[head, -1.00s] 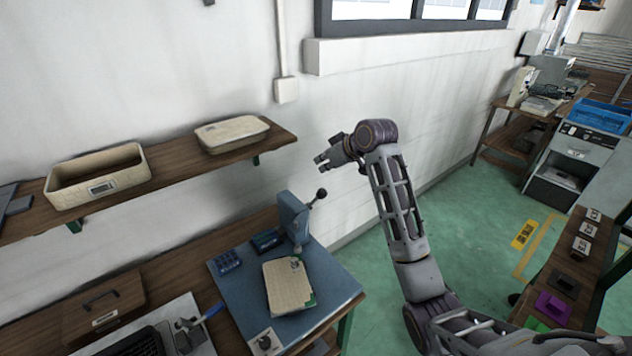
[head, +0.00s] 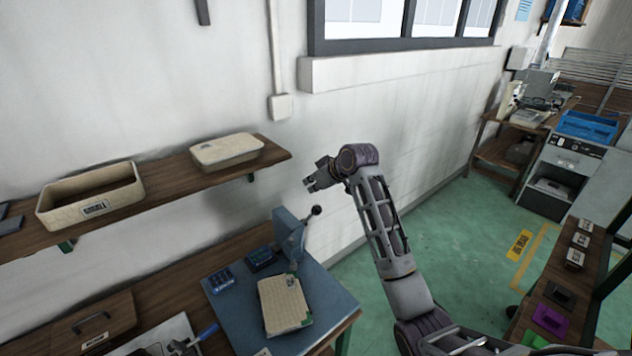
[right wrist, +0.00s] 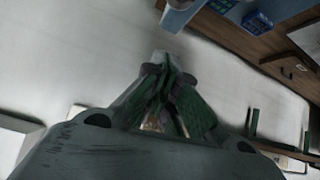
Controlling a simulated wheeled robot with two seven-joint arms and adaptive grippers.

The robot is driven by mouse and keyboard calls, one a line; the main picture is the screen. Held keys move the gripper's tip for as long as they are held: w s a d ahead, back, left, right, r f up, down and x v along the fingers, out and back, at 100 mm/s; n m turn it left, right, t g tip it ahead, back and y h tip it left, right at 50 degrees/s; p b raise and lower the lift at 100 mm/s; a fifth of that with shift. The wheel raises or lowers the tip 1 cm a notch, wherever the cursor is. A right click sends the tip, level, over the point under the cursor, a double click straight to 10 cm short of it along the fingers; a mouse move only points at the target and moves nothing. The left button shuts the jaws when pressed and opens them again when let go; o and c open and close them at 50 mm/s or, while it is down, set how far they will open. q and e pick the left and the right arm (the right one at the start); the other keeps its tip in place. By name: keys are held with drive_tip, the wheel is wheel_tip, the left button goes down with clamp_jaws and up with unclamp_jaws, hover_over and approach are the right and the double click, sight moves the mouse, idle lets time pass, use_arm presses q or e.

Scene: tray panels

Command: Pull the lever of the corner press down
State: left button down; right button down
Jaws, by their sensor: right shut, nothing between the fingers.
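The corner press (head: 288,238) is a blue-grey upright body at the back corner of the blue mat, near the wall. Its lever (head: 315,211) sticks out to the upper right and ends in a dark ball knob. My right gripper (head: 309,186) is shut and empty, a little above the knob and apart from it. In the right wrist view my right gripper (right wrist: 168,75) shows its fingers together. A blue part at the top of that view may be the press; I cannot tell. My left gripper is not in view.
A wall shelf (head: 178,181) with a beige bin (head: 92,196) and a lidded box (head: 227,152) is at left.

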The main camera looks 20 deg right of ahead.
wheel_tip(320, 180, down, 6)
drive_tip(key=w+p, duration=0.1)
drive_tip(key=p, duration=0.1)
drive_tip(key=shift+p, duration=0.3)
idle(0.7)
drive_tip(key=shift+w+a, duration=0.1)
drive_tip(key=shift+f, duration=0.15)
idle(0.3)
